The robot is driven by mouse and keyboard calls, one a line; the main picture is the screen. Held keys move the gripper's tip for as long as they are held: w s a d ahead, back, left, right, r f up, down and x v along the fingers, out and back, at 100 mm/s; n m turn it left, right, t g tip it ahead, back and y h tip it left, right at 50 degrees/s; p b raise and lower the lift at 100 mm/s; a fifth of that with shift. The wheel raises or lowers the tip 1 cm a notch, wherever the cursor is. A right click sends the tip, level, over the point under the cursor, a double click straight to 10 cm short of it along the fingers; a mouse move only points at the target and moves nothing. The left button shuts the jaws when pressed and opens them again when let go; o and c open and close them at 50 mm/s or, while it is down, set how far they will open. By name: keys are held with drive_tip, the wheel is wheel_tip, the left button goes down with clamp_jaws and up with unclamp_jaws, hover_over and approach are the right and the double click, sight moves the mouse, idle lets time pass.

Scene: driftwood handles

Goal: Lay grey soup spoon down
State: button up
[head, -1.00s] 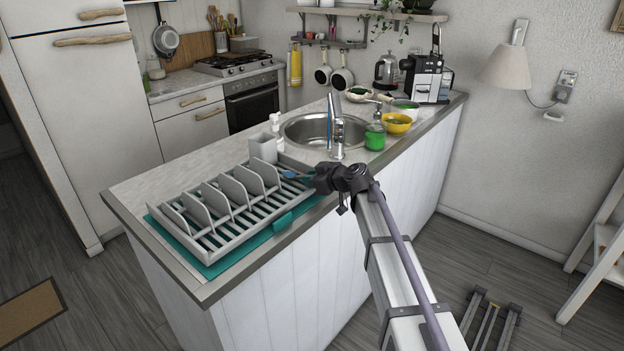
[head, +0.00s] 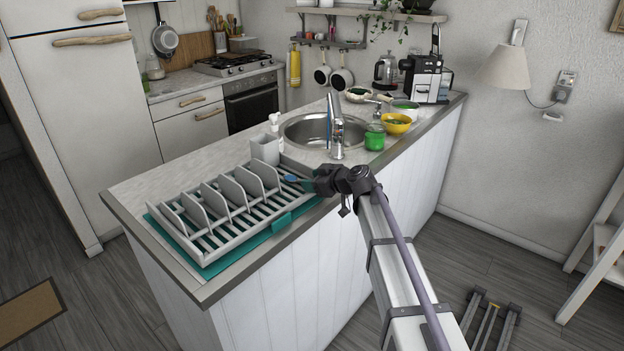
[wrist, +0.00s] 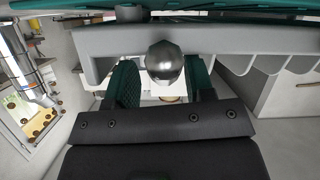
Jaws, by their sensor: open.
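The grey soup spoon shows in the wrist view as a shiny, rounded metal bowl (wrist: 164,62) between my teal finger pads, against the grey rack edge. Most of its handle is hidden. My gripper (head: 297,181) is at the right end of the grey dish rack (head: 238,232), low over the counter. In the wrist view my gripper (wrist: 160,85) has its fingers spread, with the spoon's bowl in the gap. I cannot tell whether either pad touches it. The spoon cannot be made out clearly in the head view.
The rack stands on a teal mat (head: 212,271) near the counter's front edge, with upright dividers. A grey utensil holder (head: 264,148) is at its back. The sink and tap (head: 337,140), a green jar (head: 375,138) and a yellow bowl (head: 397,124) are to the right.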

drive_tip(key=p+v, duration=0.3)
drive_tip(key=v, duration=0.7)
drive_tip(key=s+d+f+m+g+h, duration=0.3)
drive_tip(key=s+m, duration=0.1)
drive_tip(key=s, duration=0.5)
drive_tip(key=s+d+f+m+g+h, duration=0.2)
drive_tip(key=s+d+f+m+h, duration=0.2)
drive_tip(key=s, duration=0.6)
drive_tip(key=s+d+f+m+g+h, duration=0.3)
drive_tip(key=s+d+m, duration=0.1)
drive_tip(key=s, duration=0.6)
drive_tip(key=shift+d+f+g+h, duration=0.2)
drive_tip(key=shift+f+g+h, duration=0.1)
